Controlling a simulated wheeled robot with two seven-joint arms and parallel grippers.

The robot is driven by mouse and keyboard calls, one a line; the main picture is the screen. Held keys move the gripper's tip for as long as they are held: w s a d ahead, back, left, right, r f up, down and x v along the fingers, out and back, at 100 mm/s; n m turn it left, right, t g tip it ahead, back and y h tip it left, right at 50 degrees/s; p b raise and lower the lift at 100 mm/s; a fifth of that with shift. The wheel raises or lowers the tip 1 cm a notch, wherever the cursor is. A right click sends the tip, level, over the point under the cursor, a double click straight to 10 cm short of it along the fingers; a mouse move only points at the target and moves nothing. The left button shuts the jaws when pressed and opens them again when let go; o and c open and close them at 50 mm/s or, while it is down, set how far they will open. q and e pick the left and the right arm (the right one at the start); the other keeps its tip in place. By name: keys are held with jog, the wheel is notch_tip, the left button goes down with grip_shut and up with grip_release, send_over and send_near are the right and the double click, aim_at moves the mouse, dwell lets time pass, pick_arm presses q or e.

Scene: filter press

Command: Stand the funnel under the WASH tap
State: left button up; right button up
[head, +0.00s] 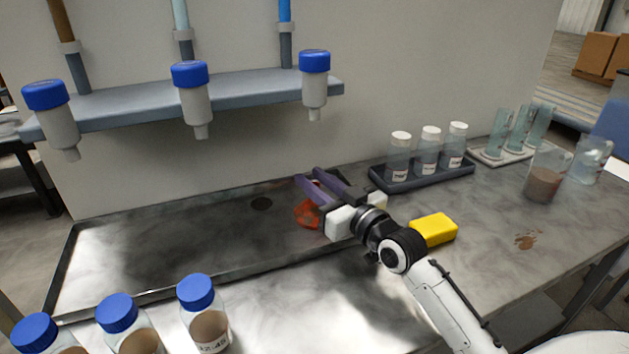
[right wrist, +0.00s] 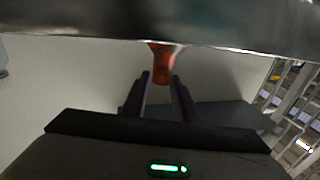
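The orange-red funnel (head: 306,214) is in the shallow tray, partly hidden behind my right gripper (head: 306,177). In the right wrist view the funnel (right wrist: 162,62) shows between and just beyond the two dark fingers. The right gripper (right wrist: 161,76) is open, with a small gap seeming to show on each side of the funnel. Three blue-topped taps (head: 48,95), (head: 190,85), (head: 315,62) with downward nozzles hang along a wall shelf at the left. No WASH label can be read. My left gripper is not in view.
Blue-capped bottles (head: 204,315) stand in front. A yellow sponge-like block (head: 434,229) lies beside my right arm. A rack of white-capped bottles (head: 425,177) and glassware (head: 545,172) stand at the right.

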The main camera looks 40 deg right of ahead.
jog(key=shift+o, duration=0.9)
jog(key=shift+a+f, duration=0.2)
jog(key=shift+f, duration=0.8)
jog(key=shift+r, duration=0.2)
jog(key=shift+r+p, duration=0.35)
jog(key=shift+r, duration=0.15)
jog(key=s, duration=1)
jog(key=shift+s+d+r+b, duration=0.1)
jog(key=shift+s+d+b, duration=0.2)
jog(key=shift+d+b, duration=0.05)
jog(key=shift+s+r, duration=0.2)
jog(key=shift+s, duration=0.4)
